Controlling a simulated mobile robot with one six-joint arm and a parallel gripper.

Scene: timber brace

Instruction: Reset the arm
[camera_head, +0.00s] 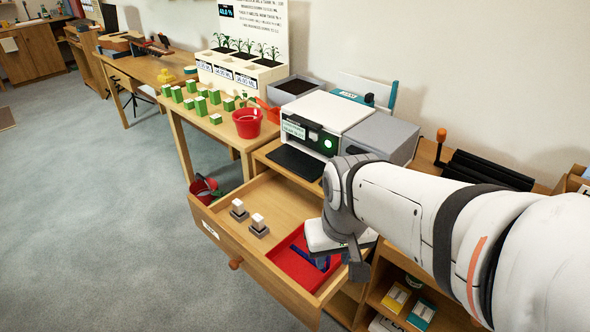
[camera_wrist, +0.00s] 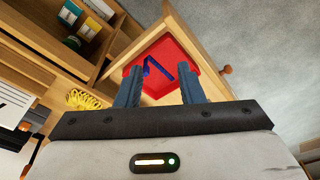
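My gripper (camera_wrist: 158,90) is open, with its two blue-grey fingers apart and nothing between them in the wrist view. It hangs above the open drawer (camera_head: 225,226), over the red tray (camera_head: 287,262) at the drawer's right end. A dark blue angled piece (camera_wrist: 157,67) lies in the red tray, seen between and beyond the fingers. In the head view my arm reaches in from the right, and my gripper (camera_head: 338,258) partly hides the tray and the blue piece.
Two small white-topped blocks on dark bases (camera_head: 258,222) stand in the drawer. A white machine (camera_head: 322,122) stands on the bench behind. Green blocks (camera_head: 200,105) and a red pot (camera_head: 247,122) are on the left table. Shelves with boxes (camera_head: 397,297) are below right. Open floor lies left.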

